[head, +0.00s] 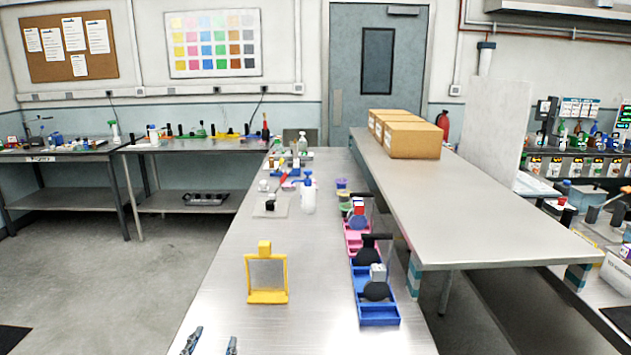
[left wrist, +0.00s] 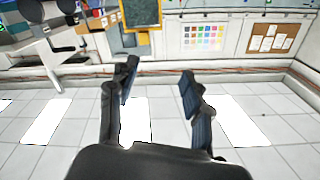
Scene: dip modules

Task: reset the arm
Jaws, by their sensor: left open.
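My left gripper (head: 212,344) shows at the bottom edge of the head view, with only its two fingertips in sight over the near end of the steel bench (head: 215,300). In the left wrist view its fingers (left wrist: 159,74) stand wide apart with nothing between them. It is nearer to me than the yellow frame (head: 267,296), and apart from it. That frame stands upright on the bench with a grey panel in it. It also shows at the top of the left wrist view (left wrist: 122,27). My right gripper is in neither view.
A blue tray (head: 378,316) with black round parts stands right of the yellow frame, with a pink tray (head: 354,243) behind it. A white bottle (head: 308,196) stands farther back. A raised shelf (head: 470,225) with cardboard boxes (head: 414,140) runs along the right.

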